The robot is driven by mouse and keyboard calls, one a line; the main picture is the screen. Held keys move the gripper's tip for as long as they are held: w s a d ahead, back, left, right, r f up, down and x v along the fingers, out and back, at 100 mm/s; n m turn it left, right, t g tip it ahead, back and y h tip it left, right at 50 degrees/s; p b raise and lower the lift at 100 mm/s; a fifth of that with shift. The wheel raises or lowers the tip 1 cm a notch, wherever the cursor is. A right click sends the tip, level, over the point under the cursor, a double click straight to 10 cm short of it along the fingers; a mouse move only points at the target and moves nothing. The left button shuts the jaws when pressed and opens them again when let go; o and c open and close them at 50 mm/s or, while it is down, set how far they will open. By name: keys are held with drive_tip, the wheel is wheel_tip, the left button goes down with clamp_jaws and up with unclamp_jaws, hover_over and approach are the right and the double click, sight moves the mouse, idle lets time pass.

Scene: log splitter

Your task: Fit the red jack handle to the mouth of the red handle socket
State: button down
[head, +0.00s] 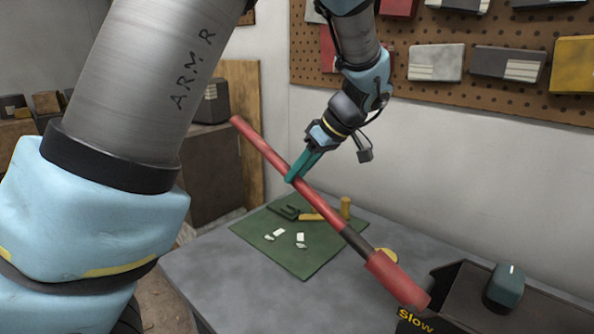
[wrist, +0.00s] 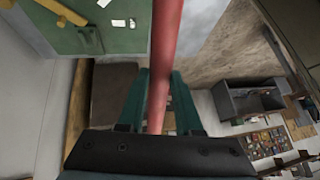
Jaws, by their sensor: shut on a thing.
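The red jack handle (head: 262,145) is a long, thin rod that slants down from upper left to lower right in the head view. My gripper (head: 294,178) has teal fingers and is shut on the handle around its middle. In the wrist view the handle (wrist: 166,40) runs between the two fingers (wrist: 160,100). The red handle socket (head: 395,279) is a thicker tube at lower right, tilted along nearly the same line. A dark section (head: 355,241) lies between handle and socket; I cannot tell how far the handle's end is seated.
A dark machine body (head: 455,290) marked "Slow" with a teal block (head: 506,287) stands at lower right. A green mat (head: 308,262) with small white pieces and tools lies on the grey table (head: 205,275). A pegboard (head: 455,50) with boxes hangs behind.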

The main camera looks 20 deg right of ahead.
sight(323, 200)
drive_tip(key=shift+s+d+f+b, duration=0.3)
drive_tip(key=shift+s+d+f, duration=0.3)
drive_tip(key=shift+s, duration=0.45)
drive_tip(key=shift+s+d+f+b, duration=0.35)
drive_tip(key=shift+s+d+f, duration=0.2)
drive_tip(key=shift+s, duration=0.55)
drive_tip(key=shift+s+d+f+b, duration=0.3)
drive_tip(key=shift+s+d+f, duration=0.3)
drive_tip(key=shift+s, duration=0.45)
drive_tip(key=c, duration=0.5)
unclamp_jaws()
drive_tip(key=b+v, duration=0.1)
drive_tip(key=v, duration=0.9)
drive_tip(key=shift+s+r, duration=0.2)
drive_tip(key=shift+r, duration=0.1)
drive_tip(key=shift+d, duration=0.1)
